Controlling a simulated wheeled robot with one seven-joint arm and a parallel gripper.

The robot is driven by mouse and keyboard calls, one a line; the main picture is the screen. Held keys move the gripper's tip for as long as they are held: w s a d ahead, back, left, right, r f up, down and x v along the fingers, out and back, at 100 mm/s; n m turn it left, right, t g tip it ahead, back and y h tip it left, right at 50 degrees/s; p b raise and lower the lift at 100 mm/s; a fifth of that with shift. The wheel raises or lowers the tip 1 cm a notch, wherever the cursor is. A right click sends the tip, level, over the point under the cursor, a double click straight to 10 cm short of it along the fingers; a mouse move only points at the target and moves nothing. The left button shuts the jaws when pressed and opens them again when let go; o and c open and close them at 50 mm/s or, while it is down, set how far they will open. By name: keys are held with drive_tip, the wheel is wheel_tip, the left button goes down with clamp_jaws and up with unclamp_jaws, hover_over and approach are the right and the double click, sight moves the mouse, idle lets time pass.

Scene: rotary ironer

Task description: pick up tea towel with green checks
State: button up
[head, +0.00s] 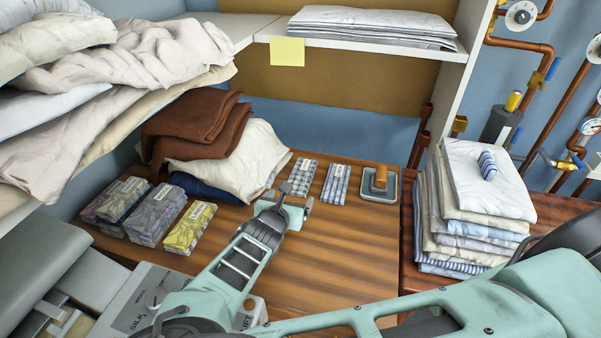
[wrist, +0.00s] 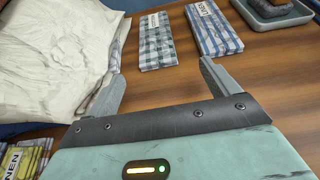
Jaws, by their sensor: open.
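A folded tea towel with grey-green and white checks (head: 301,178) lies flat on the wooden table; its green is muted. In the wrist view the checked towel (wrist: 157,42) lies just beyond and between my fingertips, apart from them. My gripper (head: 296,197) is open and empty, low over the table on the near side of this towel. Both fingers show in the wrist view (wrist: 163,68), the left one beside the cream cloth.
A cream cloth (head: 240,160) and brown cloths (head: 195,125) are heaped left. Several labelled folded towels (head: 190,228) lie front left. A white shelf (head: 370,45) overhangs behind.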

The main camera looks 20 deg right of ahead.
sight(298, 183)
drive_tip(key=x, duration=0.4)
drive_tip(key=shift+w+d+p, duration=0.2)
drive_tip(key=shift+p, duration=0.2)
drive_tip(key=shift+w+a+p+x, duration=0.15)
drive_tip(key=shift+p+x, duration=0.3)
drive_tip(key=shift+x, duration=0.9)
drive_tip(key=shift+w+a+p+x, duration=0.15)
drive_tip(key=shift+p+x, duration=0.3)
drive_tip(key=shift+x, duration=0.9)
drive_tip(key=shift+s+r, duration=0.1)
drive_tip(key=c, duration=1.1)
